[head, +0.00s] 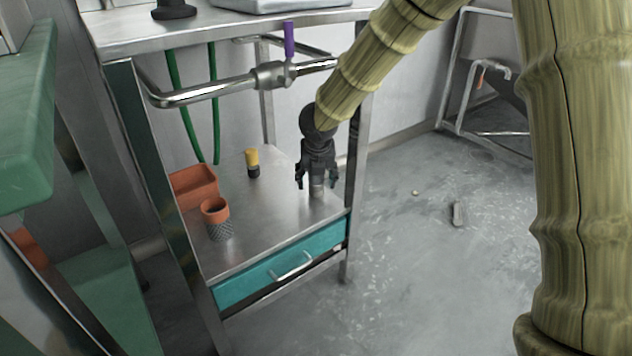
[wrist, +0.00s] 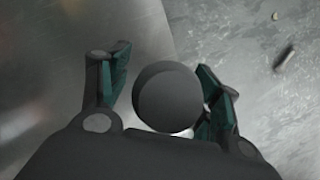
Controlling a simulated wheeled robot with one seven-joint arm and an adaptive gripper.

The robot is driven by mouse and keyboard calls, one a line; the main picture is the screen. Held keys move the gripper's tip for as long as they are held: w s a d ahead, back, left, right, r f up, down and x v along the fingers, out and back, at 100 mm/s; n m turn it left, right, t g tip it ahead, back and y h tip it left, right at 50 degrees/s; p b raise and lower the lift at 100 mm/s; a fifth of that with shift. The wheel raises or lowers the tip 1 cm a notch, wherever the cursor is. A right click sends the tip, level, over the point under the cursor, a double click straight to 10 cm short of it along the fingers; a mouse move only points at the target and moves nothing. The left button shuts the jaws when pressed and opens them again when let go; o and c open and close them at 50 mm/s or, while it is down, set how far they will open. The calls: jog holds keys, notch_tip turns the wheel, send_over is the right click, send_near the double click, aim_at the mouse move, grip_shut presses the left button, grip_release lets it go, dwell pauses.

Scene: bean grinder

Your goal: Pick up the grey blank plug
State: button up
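The grey blank plug (head: 317,191) stands upright on the lower metal shelf (head: 262,226), near its right front corner. In the wrist view, its dark round top (wrist: 167,96) shows between my fingers. My gripper (head: 316,181) points down over the plug, with one finger on each side. The fingers are spread. In the wrist view, a gap shows between the left finger and the plug, while the right finger is very close to it. I cannot tell whether the right finger touches. The plug's upper part is hidden by my gripper in the head view.
An orange-rimmed mesh cup (head: 217,222), an orange tray (head: 193,186) and a yellow-topped item (head: 253,162) stand left on the shelf. A steel pipe with a purple-handled valve (head: 289,42) crosses above. A teal drawer (head: 285,268) is below. A small grey piece (head: 458,214) lies on the floor.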

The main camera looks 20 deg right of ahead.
grip_shut()
jog(key=shift+r, duration=0.15)
